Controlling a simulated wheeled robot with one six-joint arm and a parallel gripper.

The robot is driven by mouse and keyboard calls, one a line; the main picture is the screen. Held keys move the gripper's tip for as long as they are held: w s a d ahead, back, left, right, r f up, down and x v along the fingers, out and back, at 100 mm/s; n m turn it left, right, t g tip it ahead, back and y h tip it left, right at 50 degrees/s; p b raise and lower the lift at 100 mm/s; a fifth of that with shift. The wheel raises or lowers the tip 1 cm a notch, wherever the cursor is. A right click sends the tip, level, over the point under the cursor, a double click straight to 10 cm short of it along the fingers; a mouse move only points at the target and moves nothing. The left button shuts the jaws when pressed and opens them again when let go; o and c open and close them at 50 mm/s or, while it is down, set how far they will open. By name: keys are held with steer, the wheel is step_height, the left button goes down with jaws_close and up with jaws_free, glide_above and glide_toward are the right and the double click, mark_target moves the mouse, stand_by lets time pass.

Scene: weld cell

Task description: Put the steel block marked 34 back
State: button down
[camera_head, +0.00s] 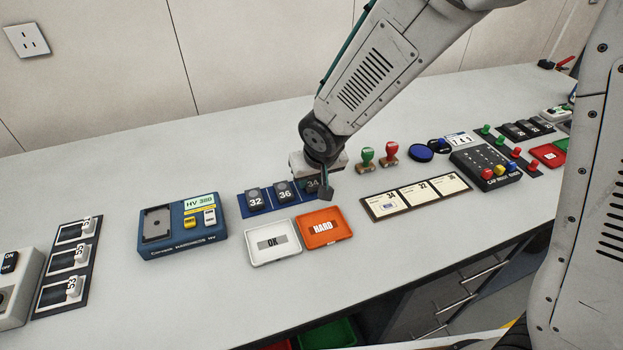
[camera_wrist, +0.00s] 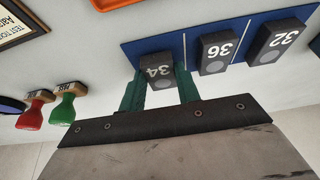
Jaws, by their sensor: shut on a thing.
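The dark steel block marked 34 (camera_wrist: 159,72) sits between the green fingers of my gripper (camera_wrist: 160,88) in the wrist view. My gripper is shut on it. The block is at the end place of the blue mat (camera_wrist: 133,48), beside the blocks marked 36 (camera_wrist: 218,52) and 32 (camera_wrist: 277,42). I cannot tell whether it touches the mat. In the head view the blue mat (camera_head: 241,208) holds block 32 (camera_head: 256,200) and block 36 (camera_head: 285,193). Block 34 (camera_head: 312,184) shows there partly, under my wrist.
A white OK tray (camera_head: 289,255) and an orange HARD tray (camera_head: 340,238) stand in front of the mat. The blue hardness tester (camera_head: 165,251) is to the left. Green (camera_head: 366,160) and red (camera_head: 389,156) stamps stand close to the right. The bench behind is clear.

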steer(key=shift+f, duration=0.25)
steer(key=shift+f, duration=0.15)
steer(key=c, duration=1)
jaws_free()
steer(key=v, duration=1.2)
steer(key=shift+s, duration=0.15)
